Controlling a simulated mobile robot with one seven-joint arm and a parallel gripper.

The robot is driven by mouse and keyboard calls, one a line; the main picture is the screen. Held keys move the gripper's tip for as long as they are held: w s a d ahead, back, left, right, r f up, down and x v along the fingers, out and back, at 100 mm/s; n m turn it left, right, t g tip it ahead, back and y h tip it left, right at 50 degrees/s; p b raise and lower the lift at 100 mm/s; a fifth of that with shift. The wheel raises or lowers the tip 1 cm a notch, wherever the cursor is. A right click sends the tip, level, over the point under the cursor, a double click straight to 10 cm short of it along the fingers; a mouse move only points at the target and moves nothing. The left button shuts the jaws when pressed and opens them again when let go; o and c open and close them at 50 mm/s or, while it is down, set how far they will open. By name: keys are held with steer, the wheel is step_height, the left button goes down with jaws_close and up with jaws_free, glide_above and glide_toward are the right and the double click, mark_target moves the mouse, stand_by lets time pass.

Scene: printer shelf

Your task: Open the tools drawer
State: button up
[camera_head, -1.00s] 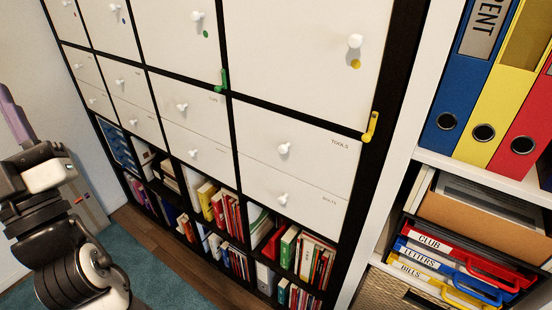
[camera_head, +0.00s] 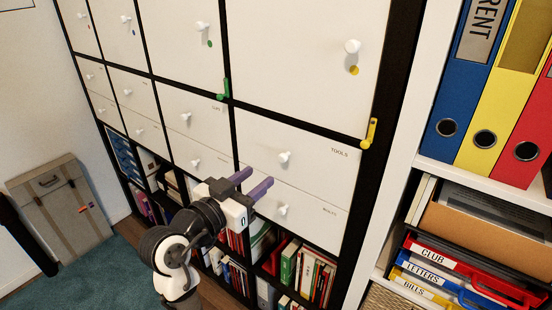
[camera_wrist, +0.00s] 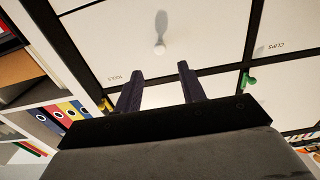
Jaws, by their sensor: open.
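The tools drawer (camera_head: 312,165) is a white front with a small TOOLS label and a round white knob (camera_head: 284,157). It looks shut, above the similar BOLTS drawer (camera_head: 306,208). My gripper (camera_head: 259,176) has two purple fingers, open and empty. In the head view the fingertips appear just left of and below the tools knob. In the wrist view, where labels appear upside down, the tools knob (camera_wrist: 160,50) sits beyond the fingertips (camera_wrist: 158,72), roughly in line with the gap between them. The fingers do not appear to touch the knob.
A yellow hook (camera_head: 369,134) and a green hook (camera_head: 224,89) stick out from the dark cabinet frame. Open shelves of books (camera_head: 301,268) lie below the drawers. A white shelf with binders (camera_head: 460,90) and labelled trays stands right. A beige case (camera_head: 65,208) leans at left.

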mark_target(281, 159)
steer(key=p+x, duration=0.1)
steer(key=x, duration=0.7)
steer(key=shift+p, duration=0.4)
jaws_close()
